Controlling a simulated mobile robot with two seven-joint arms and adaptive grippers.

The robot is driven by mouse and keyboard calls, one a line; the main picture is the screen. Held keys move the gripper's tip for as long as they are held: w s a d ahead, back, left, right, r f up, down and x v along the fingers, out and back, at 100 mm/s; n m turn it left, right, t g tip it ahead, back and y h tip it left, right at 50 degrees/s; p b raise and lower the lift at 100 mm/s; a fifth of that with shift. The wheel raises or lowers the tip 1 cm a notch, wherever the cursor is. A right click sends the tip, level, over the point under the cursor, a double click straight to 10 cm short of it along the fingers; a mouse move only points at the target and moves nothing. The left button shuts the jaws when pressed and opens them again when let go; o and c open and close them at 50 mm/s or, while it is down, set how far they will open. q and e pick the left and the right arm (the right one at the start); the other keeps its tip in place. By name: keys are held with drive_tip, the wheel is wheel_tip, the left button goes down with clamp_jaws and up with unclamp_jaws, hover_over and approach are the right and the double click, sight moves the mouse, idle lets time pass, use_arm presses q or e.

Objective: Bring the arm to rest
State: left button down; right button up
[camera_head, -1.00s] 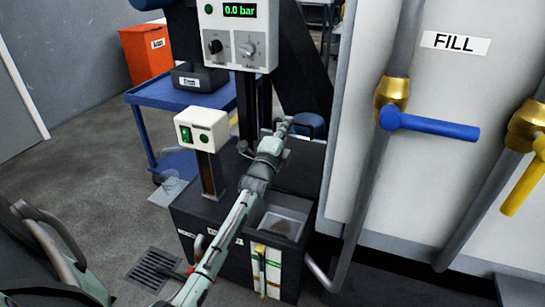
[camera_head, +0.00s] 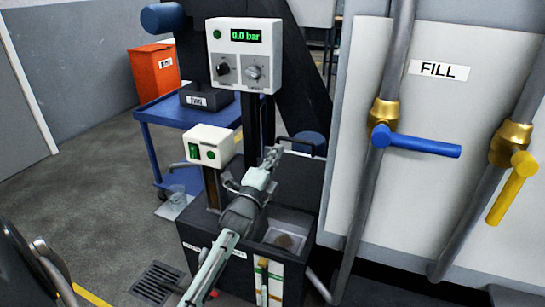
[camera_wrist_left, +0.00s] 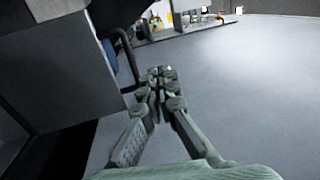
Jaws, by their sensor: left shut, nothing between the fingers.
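My left arm reaches in from the bottom of the head view, over the dark machine base (camera_head: 200,245). My left gripper (camera_head: 274,152) is at its far end, in front of the black machine column. In the left wrist view my left gripper (camera_wrist_left: 158,76) shows its fingers together, with nothing between them. A dark bent handle (camera_wrist_left: 127,58) lies just left of the fingers there; I cannot tell whether they touch. My right gripper is not in view.
A control box reading 0.0 bar (camera_head: 243,55) and a smaller switch box (camera_head: 210,146) stand by the arm. The FILL panel (camera_head: 445,130) with a blue valve lever (camera_head: 420,144) and a yellow one (camera_head: 513,188) is at right. A blue cart (camera_head: 160,112) stands behind. Grey floor is open at left.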

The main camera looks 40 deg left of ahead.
use_arm(q)
drive_tip(key=shift+s+d+r, duration=0.2)
drive_tip(key=shift+s, duration=0.45)
drive_tip(key=shift+s+d+r, duration=0.15)
drive_tip(key=shift+s, duration=0.5)
drive_tip(key=s+d+f+n+g+h, duration=0.1)
drive_tip(key=s+d+f+n+g, duration=0.15)
drive_tip(key=f, duration=0.55)
drive_tip(key=s+d+f+n+g+h, duration=0.1)
drive_tip(key=s+d+f+n+g, duration=0.2)
drive_tip(key=f, duration=0.5)
drive_tip(key=s+d+f+n+g, duration=0.1)
drive_tip(key=s+f+n+g, duration=0.2)
drive_tip(key=f, duration=0.4)
drive_tip(key=s+d+f+n+g, duration=0.2)
drive_tip(key=s+f+g, duration=0.2)
drive_tip(key=s+f, duration=0.3)
drive_tip(key=s+d+f+n+g+h, duration=0.1)
drive_tip(key=s+d+f+n+g, duration=0.2)
drive_tip(key=s+f, duration=0.4)
drive_tip(key=s+g, duration=0.1)
drive_tip(key=s, duration=0.6)
drive_tip(key=shift+d, duration=0.35)
